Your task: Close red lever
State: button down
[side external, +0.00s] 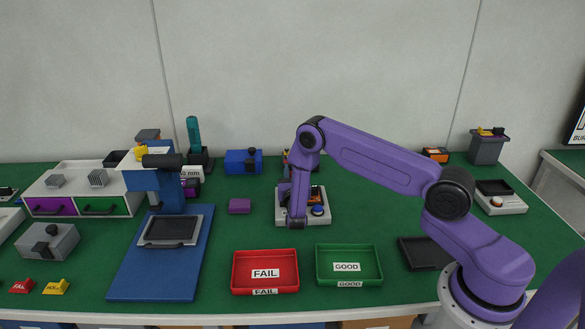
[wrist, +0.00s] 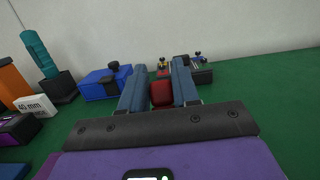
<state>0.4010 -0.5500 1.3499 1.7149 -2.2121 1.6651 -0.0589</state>
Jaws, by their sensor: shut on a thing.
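A red block-like part (wrist: 161,94), likely the red lever's grip, sits between the two blue fingers of my gripper (wrist: 159,68) in the wrist view. The fingers are closed on its two sides. In the side view my gripper is mostly hidden behind my purple wrist link, which hangs over a light-grey fixture (side external: 321,219) with a blue knob. The red lever cannot be made out in the side view, and its angle and mount are hidden in the wrist view.
Beyond the fingers stands a dark block with small coloured clamps (wrist: 201,76). A blue box (wrist: 96,88) with a black knob is to the left. A red FAIL tray (side external: 265,287) and green GOOD tray (side external: 348,250) lie in front. Green table is clear at right (wrist: 270,90).

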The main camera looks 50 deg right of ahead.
jog(key=shift+s+a+f, duration=0.55)
jog(key=shift+a+f, duration=0.1)
jog(key=shift+f, duration=0.1)
dwell(0.8)
jog(key=c, duration=0.9)
grip_release()
jog(key=shift+d, duration=0.1)
jog(key=v, duration=1.2)
